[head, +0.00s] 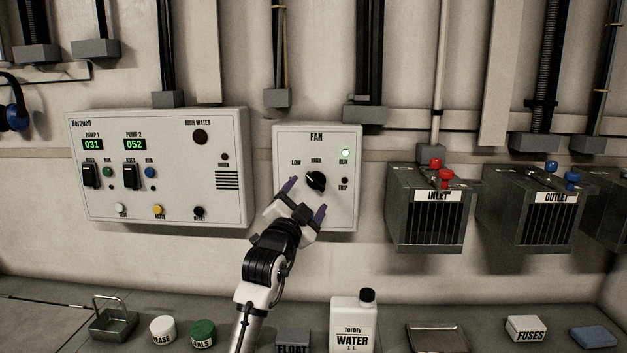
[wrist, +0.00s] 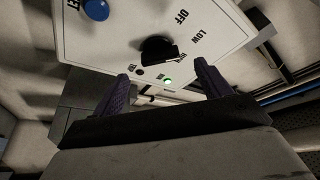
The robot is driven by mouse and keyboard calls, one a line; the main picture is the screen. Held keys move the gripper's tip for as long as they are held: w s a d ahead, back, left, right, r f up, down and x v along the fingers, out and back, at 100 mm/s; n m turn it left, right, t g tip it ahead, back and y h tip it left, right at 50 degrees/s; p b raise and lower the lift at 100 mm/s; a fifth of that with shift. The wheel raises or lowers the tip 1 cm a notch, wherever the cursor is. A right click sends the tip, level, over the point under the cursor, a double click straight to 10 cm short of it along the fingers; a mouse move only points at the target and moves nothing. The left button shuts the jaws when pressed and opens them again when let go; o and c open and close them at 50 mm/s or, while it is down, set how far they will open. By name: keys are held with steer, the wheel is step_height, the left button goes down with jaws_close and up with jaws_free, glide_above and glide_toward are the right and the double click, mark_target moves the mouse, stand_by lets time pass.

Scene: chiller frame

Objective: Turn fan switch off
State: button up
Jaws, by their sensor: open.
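The fan box (head: 288,150) is a white panel on the wall, labelled FAN. Its black rotary switch (head: 316,180) sits in the middle and also shows in the wrist view (wrist: 157,50). OFF, LOW and HIGH are printed around it in the wrist view; the knob's handle appears to point near HIGH. The green RUN lamp (head: 345,155) is lit; it also shows in the wrist view (wrist: 167,81). My gripper (head: 304,198) is open, its purple fingers just in front of the switch on either side of its lower left. In the wrist view, the switch lies beyond the fingertips (wrist: 162,69), apart from them.
The Norquell pump panel (head: 170,185) is left of the fan box. INLET (head: 427,225) and OUTLET (head: 525,225) units project from the wall at right. A white water bottle (head: 352,322) and small containers stand on the counter below. A blue button (wrist: 96,9) is on the fan box.

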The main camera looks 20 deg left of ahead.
mark_target(315, 185)
steer(key=shift+p+x, duration=0.6)
steer(key=shift+x, duration=2.05)
steer(key=c, duration=1)
steer(key=shift+f, duration=0.1)
steer(key=shift+n, duration=0.3)
steer(key=n+y, duration=0.1)
steer(key=n, duration=0.1)
steer(key=n+y, duration=0.1)
steer(key=n, duration=0.1)
steer(key=shift+d+f+t, duration=0.1)
steer(key=shift+d+t, duration=0.1)
steer(key=shift+t, duration=0.2)
steer(key=n+y, duration=0.1)
steer(key=n, duration=0.2)
steer(key=n+y+p, duration=0.1)
steer(key=n, duration=0.1)
steer(key=shift+n+y, duration=0.3)
steer(key=shift+n, duration=0.1)
steer(key=shift+n+y+p, duration=0.55)
steer(key=shift+n+y, duration=0.25)
steer(key=shift+n, duration=0.3)
